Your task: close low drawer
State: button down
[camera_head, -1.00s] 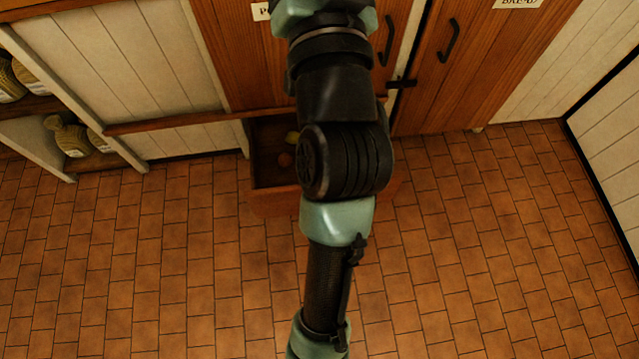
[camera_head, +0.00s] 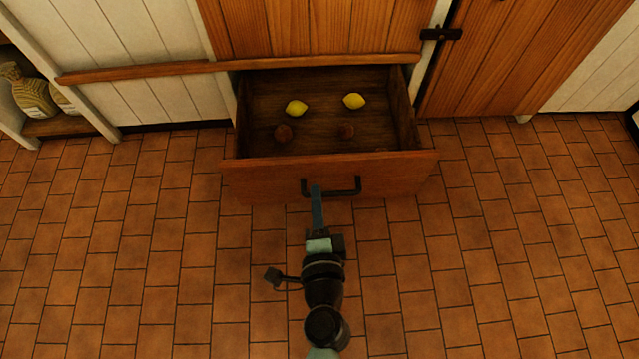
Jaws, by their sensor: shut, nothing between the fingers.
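The low drawer (camera_head: 270,184) is pulled out from under the wooden cupboard, its inside in plain view. Its front has a dark bar handle (camera_head: 346,190). I cannot tell whether the tips touch the drawer front.
A wooden rail (camera_head: 160,72) runs along the wall above the drawer. Sacks (camera_head: 30,95) stand on a low shelf at the left. A dark latch (camera_head: 441,34) is on the cupboard at the right. The tiled floor (camera_head: 520,240) around the drawer is clear.

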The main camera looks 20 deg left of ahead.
jog(key=m+b, duration=0.1)
jog(key=b, duration=0.1)
send_near(315, 165)
jog(key=shift+g, duration=0.4)
jog(key=x, duration=0.5)
jog(key=shift+w+r, duration=0.2)
jog(key=shift+w, duration=0.05)
jog(key=shift+w+a, duration=0.2)
jog(key=shift+w, duration=0.35)
jog(key=shift+w, duration=0.1)
